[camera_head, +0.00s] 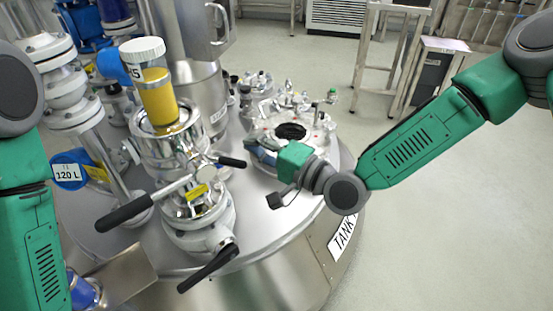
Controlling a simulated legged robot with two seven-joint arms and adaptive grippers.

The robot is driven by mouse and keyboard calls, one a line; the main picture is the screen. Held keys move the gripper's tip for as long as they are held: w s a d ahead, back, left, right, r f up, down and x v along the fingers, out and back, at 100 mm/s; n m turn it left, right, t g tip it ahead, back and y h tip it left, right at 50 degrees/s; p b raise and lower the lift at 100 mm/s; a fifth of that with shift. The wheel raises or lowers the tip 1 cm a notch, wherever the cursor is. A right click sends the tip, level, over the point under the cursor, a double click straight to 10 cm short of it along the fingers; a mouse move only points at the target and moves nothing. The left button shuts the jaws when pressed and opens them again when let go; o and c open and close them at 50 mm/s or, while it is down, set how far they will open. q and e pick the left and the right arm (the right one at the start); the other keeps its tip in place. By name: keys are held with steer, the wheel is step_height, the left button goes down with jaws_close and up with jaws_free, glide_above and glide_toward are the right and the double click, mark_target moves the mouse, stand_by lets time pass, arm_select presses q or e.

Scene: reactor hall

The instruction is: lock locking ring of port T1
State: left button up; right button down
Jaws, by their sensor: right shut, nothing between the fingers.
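A metal port assembly (200,195) stands on the tank lid at the centre, with a yellow-filled, white-capped container (158,90) above it. A long lever with a black grip (125,212) points left from its ring, and a shorter black handle (232,162) points right. Another black lever (208,268) reaches down toward the front. I cannot read a T1 label. My right gripper (259,150) is shut and empty, right of the port assembly and apart from its grip, beside an open port (290,131). My left arm shows at the left edge; its gripper is out of view.
The round steel tank lid (265,235) carries several fittings (262,85) at the back. A tall steel vessel (195,75) and pipes with a blue "120 L" part (70,170) crowd the left. A metal stand (385,50) stands behind. Open floor lies to the right.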

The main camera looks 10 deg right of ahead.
steer(key=s+a, duration=0.2)
steer(key=s, duration=0.1)
steer(key=s+a, duration=0.1)
steer(key=s, duration=0.1)
steer(key=shift+s+a+f, duration=0.1)
steer(key=shift+a+f, duration=0.05)
steer(key=shift+f, duration=0.05)
steer(key=shift+s+f, duration=0.1)
stand_by(0.4)
steer(key=d, duration=0.1)
glide_toward(239, 164)
steer(key=shift+s+d+f, duration=0.15)
steer(key=shift+d, duration=0.3)
steer(key=shift+s+d+f, duration=0.15)
steer(key=shift+d+f, duration=0.05)
steer(key=shift+d, duration=0.25)
steer(key=shift+a, duration=0.1)
